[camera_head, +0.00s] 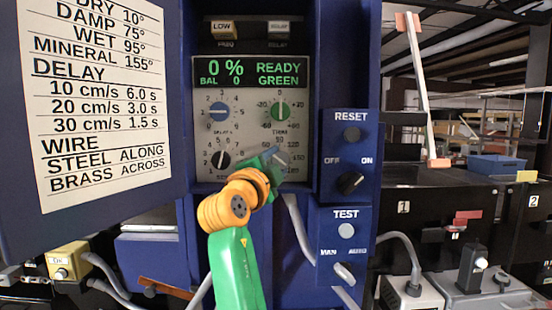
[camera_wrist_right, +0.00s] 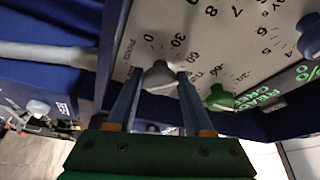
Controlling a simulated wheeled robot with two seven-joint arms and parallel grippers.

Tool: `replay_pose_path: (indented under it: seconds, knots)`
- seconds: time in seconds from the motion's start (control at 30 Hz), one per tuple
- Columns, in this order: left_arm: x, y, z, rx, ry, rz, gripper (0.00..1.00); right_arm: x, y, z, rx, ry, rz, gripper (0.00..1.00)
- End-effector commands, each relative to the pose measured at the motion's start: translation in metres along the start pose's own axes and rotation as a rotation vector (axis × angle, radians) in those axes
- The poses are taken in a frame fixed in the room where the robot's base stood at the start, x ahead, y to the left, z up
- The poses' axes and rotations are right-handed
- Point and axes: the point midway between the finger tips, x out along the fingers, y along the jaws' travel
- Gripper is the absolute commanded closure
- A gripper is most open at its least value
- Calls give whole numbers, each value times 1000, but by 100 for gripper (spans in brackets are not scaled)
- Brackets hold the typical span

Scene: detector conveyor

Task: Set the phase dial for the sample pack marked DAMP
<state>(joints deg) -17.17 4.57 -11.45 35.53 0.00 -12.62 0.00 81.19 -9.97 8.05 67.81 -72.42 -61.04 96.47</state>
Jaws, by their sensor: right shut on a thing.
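The phase dial (camera_head: 282,161) is a grey knob at the lower right of the control panel (camera_head: 235,173), with a degree scale around it. My right gripper (camera_head: 272,160) is shut on this dial. The right wrist view shows the grey knob (camera_wrist_right: 158,75) between the two fingers. The fingers and wrist partly hide the scale, and I cannot read the dial's setting. The chart (camera_head: 95,100) on the open door at left lists DAMP 75°. The display (camera_head: 251,73) reads 0 %, BAL 0, READY GREEN. My left gripper is not in view.
A blue knob (camera_head: 218,113), a green knob (camera_head: 281,111) and a black knob (camera_head: 221,159) sit close around. The RESET and TEST boxes (camera_head: 346,213) stand out at right. The door edge bounds the left side. Grey cables (camera_head: 298,225) hang below.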

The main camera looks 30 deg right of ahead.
Motion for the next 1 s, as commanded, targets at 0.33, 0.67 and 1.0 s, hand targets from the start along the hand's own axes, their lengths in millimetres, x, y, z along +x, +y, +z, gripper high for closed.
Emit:
replay_pose_path:
  seconds: [0.33,0.67,1.0]
  knots:
    - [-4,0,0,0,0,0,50,0,-2,-1,262,1,109,100]
    - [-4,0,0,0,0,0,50,0,-2,0,412,0,174,100]
    - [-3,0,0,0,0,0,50,1,-1,0,458,1,198,100]
